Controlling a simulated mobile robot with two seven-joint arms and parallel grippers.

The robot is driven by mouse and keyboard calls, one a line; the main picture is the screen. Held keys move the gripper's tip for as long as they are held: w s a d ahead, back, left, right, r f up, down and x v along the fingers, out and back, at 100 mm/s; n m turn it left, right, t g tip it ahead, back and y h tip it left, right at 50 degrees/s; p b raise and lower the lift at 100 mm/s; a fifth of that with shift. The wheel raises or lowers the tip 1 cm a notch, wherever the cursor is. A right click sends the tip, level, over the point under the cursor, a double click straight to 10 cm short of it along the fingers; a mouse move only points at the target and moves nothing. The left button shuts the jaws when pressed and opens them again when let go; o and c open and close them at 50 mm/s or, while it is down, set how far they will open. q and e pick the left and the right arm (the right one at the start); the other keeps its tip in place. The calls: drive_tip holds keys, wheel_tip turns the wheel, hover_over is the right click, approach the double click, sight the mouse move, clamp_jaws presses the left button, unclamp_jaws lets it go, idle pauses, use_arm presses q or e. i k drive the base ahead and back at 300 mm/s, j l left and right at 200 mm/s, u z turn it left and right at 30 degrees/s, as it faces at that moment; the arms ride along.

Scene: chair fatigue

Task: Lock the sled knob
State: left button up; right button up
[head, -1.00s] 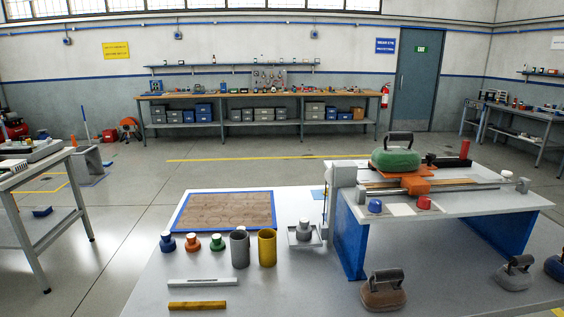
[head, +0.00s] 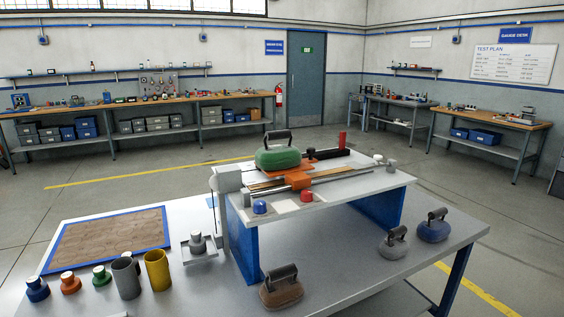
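A raised bench with blue legs (head: 383,208) stands on the grey table in the head view. On it an orange sled (head: 297,179) sits on a rail (head: 330,174), and a green stone with a dark handle (head: 278,157) rests on the sled. I cannot tell for sure which part is the sled knob. A blue knob (head: 260,207) and a red knob (head: 307,195) sit on the bench's front edge. A red upright block (head: 342,140) stands behind the rail, and a white knob (head: 378,158) is at its right end. Neither of my grippers is in view.
Brown (head: 281,289), grey (head: 394,243) and blue-grey (head: 433,227) stones lie on the lower tabletop. A blue-framed board (head: 110,238), several small coloured weights, a grey cup (head: 126,278) and a yellow cup (head: 157,270) are at left. Open floor lies beyond the table.

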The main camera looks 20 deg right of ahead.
sight(306, 195)
drive_tip(key=i+l, duration=0.1)
drive_tip(key=l, duration=0.4)
drive_tip(key=i+l, duration=0.1)
drive_tip(key=l, duration=0.4)
drive_tip(key=i+l+u, duration=0.1)
drive_tip(key=l, duration=0.4)
drive_tip(key=i+l, duration=0.1)
drive_tip(key=l, duration=0.45)
